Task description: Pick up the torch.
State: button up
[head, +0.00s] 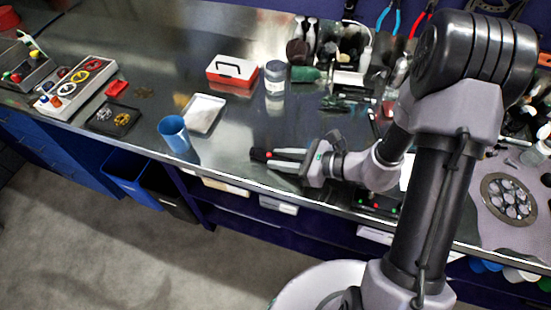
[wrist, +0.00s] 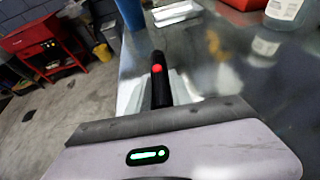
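The torch (wrist: 159,82) is a dark rod with a red button. In the wrist view it points away from me, its near end hidden behind my gripper's body. In the head view its black end (head: 259,154) sticks out past the fingertips, close to the bench's front edge. My gripper (head: 284,160) is low over the bench, with one pale finger on each side of the torch. I cannot tell whether the fingers press on it or leave a small gap, nor whether it touches the bench.
A blue cup (head: 175,135) and a white tray (head: 204,113) stand to the left. A clear jar (head: 275,78) and a red-and-white box (head: 232,73) are farther back. The bench's front edge runs just below my gripper. Tools and bottles crowd the back right.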

aim_at(281, 158)
grip_shut()
notch_tip(281, 158, up, 10)
jog(key=p, duration=0.4)
dwell(0.6)
